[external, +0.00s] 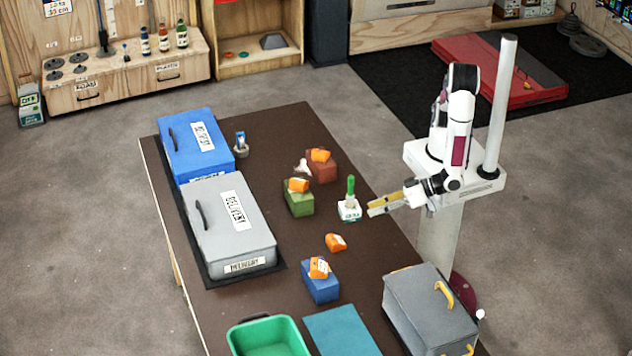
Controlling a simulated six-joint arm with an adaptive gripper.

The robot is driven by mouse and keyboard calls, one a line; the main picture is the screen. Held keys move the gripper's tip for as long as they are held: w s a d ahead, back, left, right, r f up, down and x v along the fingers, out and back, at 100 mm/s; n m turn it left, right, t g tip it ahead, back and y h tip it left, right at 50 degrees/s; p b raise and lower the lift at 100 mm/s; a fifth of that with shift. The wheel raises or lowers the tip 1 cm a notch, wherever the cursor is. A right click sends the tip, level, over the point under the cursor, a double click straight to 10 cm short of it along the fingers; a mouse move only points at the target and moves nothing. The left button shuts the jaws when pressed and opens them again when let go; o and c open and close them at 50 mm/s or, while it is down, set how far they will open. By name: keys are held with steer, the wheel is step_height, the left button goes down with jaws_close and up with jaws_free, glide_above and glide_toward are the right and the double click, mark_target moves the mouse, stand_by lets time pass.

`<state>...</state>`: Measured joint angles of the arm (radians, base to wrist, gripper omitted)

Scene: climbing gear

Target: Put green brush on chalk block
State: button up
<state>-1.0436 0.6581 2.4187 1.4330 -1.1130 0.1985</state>
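The green brush (351,187) stands upright, handle up, at the white chalk block (349,212). It looks to rest on top of the block, though its lower end is small and the contact is hard to make out. The block sits on the brown table near its right edge. My gripper (371,208), with yellowish fingers, is just right of the block, pointing left at about its height. The fingers look parted with nothing between them, and they appear clear of the brush.
Green (299,203), red (321,168) and blue (320,287) blocks carry orange pieces; another orange piece (336,242) lies on the table. Blue (195,143) and grey (235,252) cases line the left. A green bin (268,338), teal mat (342,332) and grey box (432,305) are in front.

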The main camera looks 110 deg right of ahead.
steer(key=w+a+r+n+g+y, duration=0.1)
steer(key=w+a+r+y, duration=0.1)
steer(key=r+y, duration=0.15)
steer(key=w+a+r+g+y, duration=0.1)
steer(key=w+a+r+y, duration=0.1)
steer(key=r+y, duration=0.15)
steer(key=s+d+r+n+g+y, duration=0.2)
steer(key=s+d+r+n, duration=0.15)
steer(key=r, duration=0.65)
steer(key=s+d+r+n+g+h, duration=0.1)
steer(key=s+d+r+h, duration=0.1)
steer(key=s+d, duration=0.6)
steer(key=s+d+r+n+g+h, duration=0.1)
steer(key=s+d+r+h, duration=0.1)
steer(key=s+d, duration=0.7)
steer(key=d, duration=0.3)
steer(key=shift+s+d+r+n, duration=0.15)
steer(key=shift+d+r+n, duration=0.2)
steer(key=shift+d, duration=0.05)
